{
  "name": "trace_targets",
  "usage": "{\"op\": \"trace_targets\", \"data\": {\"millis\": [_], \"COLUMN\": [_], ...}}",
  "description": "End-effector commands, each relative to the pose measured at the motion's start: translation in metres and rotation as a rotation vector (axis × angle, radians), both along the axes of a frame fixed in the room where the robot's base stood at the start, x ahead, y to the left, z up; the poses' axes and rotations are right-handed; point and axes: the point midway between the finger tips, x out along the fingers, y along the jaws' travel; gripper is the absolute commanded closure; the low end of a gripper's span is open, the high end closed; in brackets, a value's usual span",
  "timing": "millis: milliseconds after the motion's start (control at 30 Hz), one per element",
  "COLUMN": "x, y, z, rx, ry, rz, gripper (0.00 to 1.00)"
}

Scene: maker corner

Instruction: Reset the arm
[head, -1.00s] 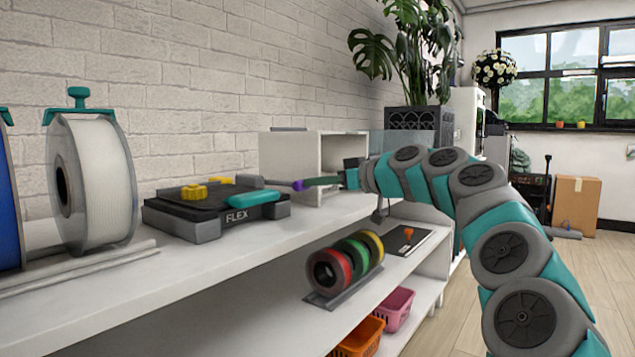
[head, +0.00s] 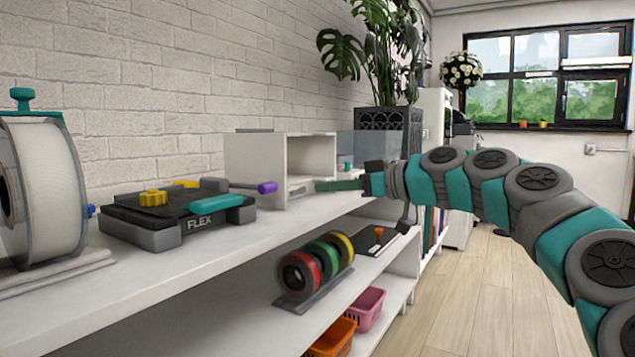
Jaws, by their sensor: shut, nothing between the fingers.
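My arm, with teal and grey joints, reaches in from the right edge of the head view. My gripper (head: 338,185) has dark green fingers that point left, above the front part of the white shelf top (head: 262,240). The fingers look closed together, with nothing held in them.
A white spool (head: 45,185) stands at far left. A white cubby box (head: 285,165) sits behind the gripper. Tape rolls (head: 315,265) and orange (head: 332,338) and pink (head: 367,308) baskets are below. The wooden floor (head: 480,300) at right looks clear.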

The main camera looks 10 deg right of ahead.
Motion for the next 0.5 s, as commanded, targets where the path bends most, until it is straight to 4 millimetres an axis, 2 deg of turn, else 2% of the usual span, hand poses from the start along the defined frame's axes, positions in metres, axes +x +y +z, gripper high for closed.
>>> {"op": "trace_targets", "data": {"millis": [333, 433, 500], "x": [-0.005, -0.021, -0.040], "y": [0.003, 0.021, 0.039], "z": [-0.003, -0.011, -0.021], "rx": [-0.007, -0.033, -0.065], "ry": [0.010, 0.051, 0.103], "rz": [0.008, 0.035, 0.058], "gripper": [1.00, 1.00, 1.00]}}
